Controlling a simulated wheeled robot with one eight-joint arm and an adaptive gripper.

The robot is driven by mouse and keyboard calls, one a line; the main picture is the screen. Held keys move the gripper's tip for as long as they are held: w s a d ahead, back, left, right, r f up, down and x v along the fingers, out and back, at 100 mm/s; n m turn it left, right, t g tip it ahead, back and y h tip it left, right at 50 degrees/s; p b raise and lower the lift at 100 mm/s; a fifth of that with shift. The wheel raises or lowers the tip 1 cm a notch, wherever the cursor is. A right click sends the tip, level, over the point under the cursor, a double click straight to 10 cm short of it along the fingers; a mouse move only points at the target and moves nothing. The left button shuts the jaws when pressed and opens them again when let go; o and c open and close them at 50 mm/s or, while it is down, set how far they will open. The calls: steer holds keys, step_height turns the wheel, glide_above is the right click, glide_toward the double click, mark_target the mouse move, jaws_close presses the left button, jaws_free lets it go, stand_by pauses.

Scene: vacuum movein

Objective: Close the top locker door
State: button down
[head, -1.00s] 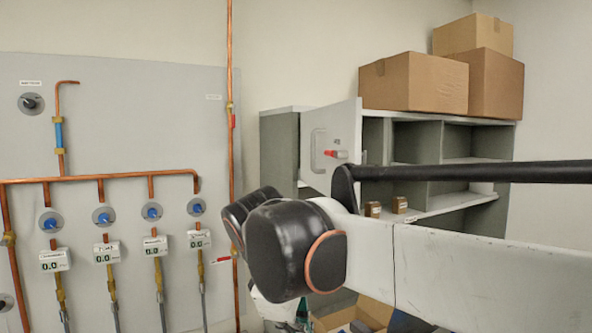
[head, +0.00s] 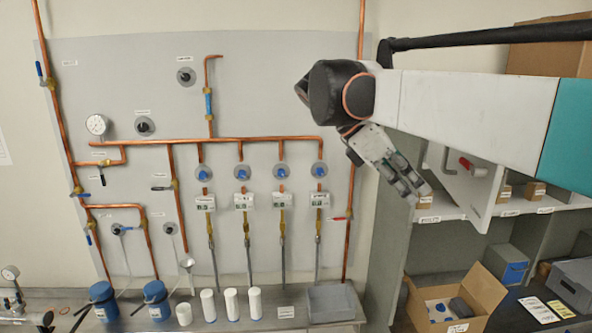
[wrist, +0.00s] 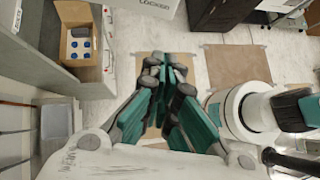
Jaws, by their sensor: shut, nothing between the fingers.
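The top locker door (head: 462,192) is a light grey panel with a handle and a red latch. It stands open, swung out from the upper left compartment of the grey shelf unit (head: 390,235), and my arm hides its upper part in the head view. My gripper (head: 418,192) points down and to the right, just left of the door in the picture. Whether it touches the door I cannot tell. In the wrist view my gripper (wrist: 165,62) has its fingers together with nothing between them.
A cardboard box (head: 478,290) stands open on the dark counter below the shelves. Small brown boxes (head: 535,190) sit on a shelf. A wall panel with copper pipes (head: 240,140) fills the left. White cylinders (head: 231,304) and a grey bin (head: 332,302) stand on the bench.

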steer(key=s+d+f+p, duration=0.2)
steer(key=d+f, duration=0.3)
steer(key=d, duration=0.4)
steer(key=shift+d+f+p, duration=0.25)
steer(key=shift+f+p, duration=0.1)
steer(key=shift+s+d, duration=0.15)
steer(key=shift+s, duration=0.05)
